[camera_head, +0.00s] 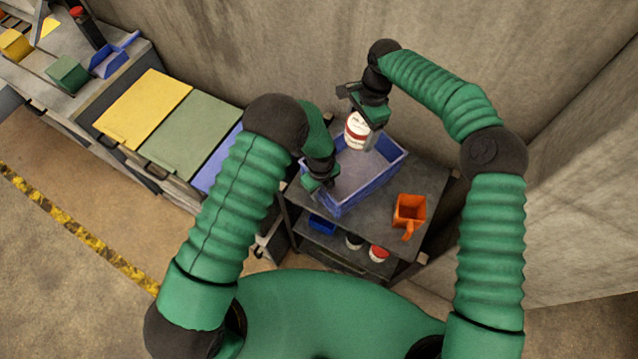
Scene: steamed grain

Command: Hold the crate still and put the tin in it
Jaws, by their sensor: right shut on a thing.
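The blue crate (376,190) stands on the dark top of a small shelf unit, tilted in the picture, with its grey inside showing. My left gripper (322,182) is at the crate's left wall; whether its jaws are closed on the rim cannot be made out. My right gripper (366,118) is shut on the tin (357,132), which is white with a red band. It holds the tin over the far part of the crate, and the tin's lower end overlaps the crate's opening in the picture.
On the lower shelf are a blue bin (322,225) and tins, one red and white (378,254). A concrete wall rises close behind. Benches with coloured panels (190,135) lie left.

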